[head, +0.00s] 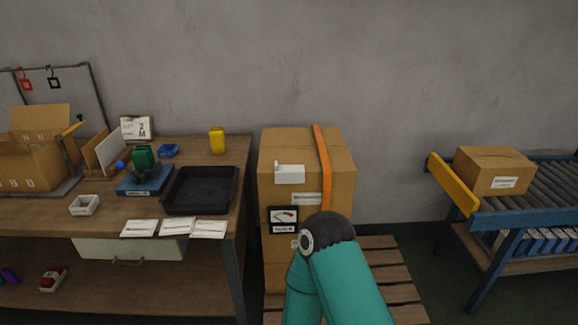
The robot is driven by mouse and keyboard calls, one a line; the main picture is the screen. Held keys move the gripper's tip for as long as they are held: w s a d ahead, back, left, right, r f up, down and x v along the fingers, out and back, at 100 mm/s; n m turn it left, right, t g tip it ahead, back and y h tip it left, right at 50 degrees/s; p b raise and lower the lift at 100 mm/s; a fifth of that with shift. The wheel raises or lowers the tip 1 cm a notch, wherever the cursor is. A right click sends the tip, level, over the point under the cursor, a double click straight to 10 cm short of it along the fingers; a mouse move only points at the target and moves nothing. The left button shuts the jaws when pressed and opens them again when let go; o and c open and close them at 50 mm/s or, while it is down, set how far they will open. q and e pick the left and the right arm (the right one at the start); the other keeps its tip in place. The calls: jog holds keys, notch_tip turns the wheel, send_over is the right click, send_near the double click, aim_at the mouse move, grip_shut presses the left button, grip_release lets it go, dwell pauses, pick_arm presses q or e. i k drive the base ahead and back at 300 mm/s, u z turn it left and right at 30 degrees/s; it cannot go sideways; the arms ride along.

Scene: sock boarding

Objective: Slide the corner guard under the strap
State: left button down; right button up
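The orange strap (322,160) runs over the top of a cardboard box stack (338,164) and down its front face. A small white piece (290,175), which looks like the corner guard, sits at the top front edge, left of the strap and apart from it. One of my teal arms (350,285) rises from the bottom of the head view, its dark joint in front of the lower stack. It hides part of the stack and the strap's lower run. Neither gripper shows, so I cannot tell what they hold.
The stack stands on a slatted wooden pallet (385,270). A workbench at left carries a black tray (201,190), a blue scale (146,181), a yellow container (217,140) and white cards (178,227). A roller conveyor (545,196) with a carton (496,170) stands at right.

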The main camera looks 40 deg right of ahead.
aim_at(284, 175)
jog(key=u, duration=1.4)
jog(key=i, duration=0.1)
jog(key=z, duration=3)
jog(key=i, duration=0.35)
jog(key=z, duration=0.15)
jog(key=i, duration=0.65)
jog(key=u, duration=0.2)
jog(key=k, duration=0.9)
jog(key=z, duration=0.15)
jog(key=i, duration=1.1)
jog(key=u, duration=0.05)
